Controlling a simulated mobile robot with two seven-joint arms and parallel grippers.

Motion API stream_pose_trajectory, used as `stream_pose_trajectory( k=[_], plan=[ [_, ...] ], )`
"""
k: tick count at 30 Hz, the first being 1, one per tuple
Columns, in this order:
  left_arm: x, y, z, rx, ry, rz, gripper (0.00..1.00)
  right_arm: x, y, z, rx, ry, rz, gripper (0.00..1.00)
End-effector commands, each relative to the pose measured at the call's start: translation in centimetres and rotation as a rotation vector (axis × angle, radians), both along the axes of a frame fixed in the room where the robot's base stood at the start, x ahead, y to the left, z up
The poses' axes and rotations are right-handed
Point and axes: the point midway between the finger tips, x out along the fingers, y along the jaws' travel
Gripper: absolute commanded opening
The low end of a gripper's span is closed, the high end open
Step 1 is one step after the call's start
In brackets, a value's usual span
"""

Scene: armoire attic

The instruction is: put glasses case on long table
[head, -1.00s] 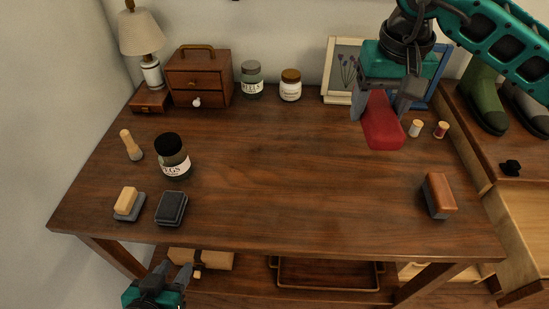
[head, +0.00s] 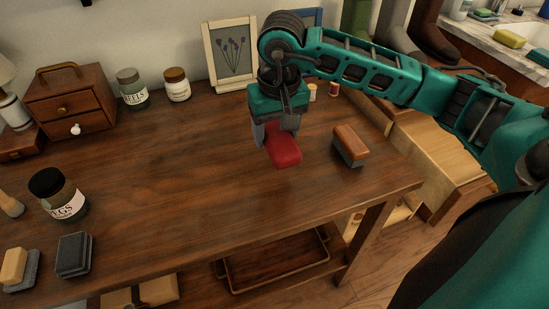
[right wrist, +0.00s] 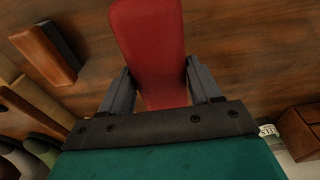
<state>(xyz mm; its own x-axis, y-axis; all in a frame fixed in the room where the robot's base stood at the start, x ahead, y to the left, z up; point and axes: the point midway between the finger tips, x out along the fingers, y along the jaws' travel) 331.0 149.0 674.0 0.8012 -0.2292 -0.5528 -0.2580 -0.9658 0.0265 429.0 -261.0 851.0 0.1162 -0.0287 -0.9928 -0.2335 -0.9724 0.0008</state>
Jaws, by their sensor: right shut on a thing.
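The red glasses case (head: 284,151) is held in my right gripper (head: 276,132), which is shut on it. In the right wrist view the case (right wrist: 150,45) sits between the two fingers (right wrist: 156,92) and sticks out past them. The long table (head: 190,190) is dark wood, and the case is over its right part, close to the top. I cannot tell whether the case touches the wood. My left gripper is not in the head view now.
A brown brush-like block (head: 350,146) lies just right of the case. Two thread spools (head: 334,89), a framed flower picture (head: 233,55) and jars (head: 177,85) stand at the back. A dark-lidded jar (head: 58,195) stands at left. The table's middle is clear.

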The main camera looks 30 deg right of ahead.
Motion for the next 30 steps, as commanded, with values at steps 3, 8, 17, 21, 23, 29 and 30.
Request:
stream_pose_trajectory(
  k=[3, 8, 17, 21, 23, 29, 30],
  plan=[
    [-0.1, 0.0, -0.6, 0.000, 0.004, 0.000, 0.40, -0.1, 0.0, -2.3, 0.000, 0.002, 0.001, 0.30],
    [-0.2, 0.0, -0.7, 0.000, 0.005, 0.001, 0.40, 0.0, 0.0, -3.3, 0.001, 0.000, 0.000, 0.30],
    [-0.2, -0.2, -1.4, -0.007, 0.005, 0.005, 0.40, 0.0, 0.1, -7.2, 0.001, 0.002, 0.001, 0.30],
    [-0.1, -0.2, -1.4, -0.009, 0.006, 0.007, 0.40, 0.1, 0.0, -7.4, 0.000, -0.003, 0.000, 0.30],
    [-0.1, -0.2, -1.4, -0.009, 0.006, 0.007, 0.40, 0.1, 0.0, -7.4, 0.000, -0.002, 0.000, 0.30],
    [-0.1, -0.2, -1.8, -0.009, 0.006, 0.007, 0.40, 0.0, 0.0, -7.8, 0.000, -0.002, 0.001, 0.30],
    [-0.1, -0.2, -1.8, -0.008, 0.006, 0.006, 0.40, 0.0, 0.0, -7.7, 0.001, -0.001, 0.001, 0.65]
  ],
)
